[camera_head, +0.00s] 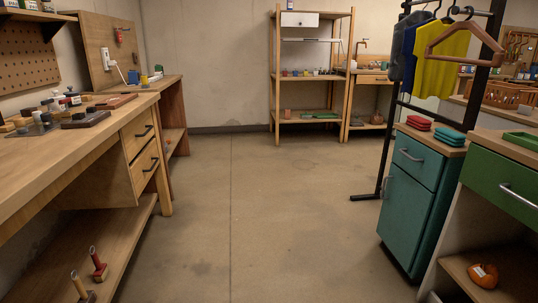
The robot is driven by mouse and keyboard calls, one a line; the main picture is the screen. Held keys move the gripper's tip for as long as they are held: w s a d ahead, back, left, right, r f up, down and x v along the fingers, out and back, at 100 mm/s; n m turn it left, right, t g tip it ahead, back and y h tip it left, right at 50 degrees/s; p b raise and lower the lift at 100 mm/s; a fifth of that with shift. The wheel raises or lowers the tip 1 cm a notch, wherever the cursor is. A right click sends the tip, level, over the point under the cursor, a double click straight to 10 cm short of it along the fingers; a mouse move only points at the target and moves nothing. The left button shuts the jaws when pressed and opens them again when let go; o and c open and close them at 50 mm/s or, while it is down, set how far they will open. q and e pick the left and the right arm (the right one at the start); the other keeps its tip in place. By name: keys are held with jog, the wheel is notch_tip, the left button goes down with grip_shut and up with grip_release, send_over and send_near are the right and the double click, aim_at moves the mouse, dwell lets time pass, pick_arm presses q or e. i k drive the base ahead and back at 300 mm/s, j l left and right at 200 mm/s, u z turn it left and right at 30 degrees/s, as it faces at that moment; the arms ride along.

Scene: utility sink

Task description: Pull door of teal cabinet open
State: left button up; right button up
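The teal cabinet (407,207) stands on the floor at the right. It has a drawer (412,163) with a grey bar handle at the top and a tall door (402,217) below it. The door looks shut, with a grey vertical handle (386,190) near its left edge. A wooden top with red and teal folded items covers the cabinet. Neither of my grippers shows in the head view.
A black clothes rack (384,150) stands just behind and left of the cabinet, its foot on the floor. A green-drawer unit (499,184) adjoins it at the right. A wooden workbench (75,150) runs along the left. The middle floor (260,210) is clear.

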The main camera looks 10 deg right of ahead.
aim_at(407, 203)
jog(key=i+z, duration=0.1)
jog(key=i, duration=0.55)
jog(key=i+j, duration=0.1)
jog(key=i, duration=0.5)
jog(key=i+j+z, duration=0.15)
jog(key=i, duration=0.5)
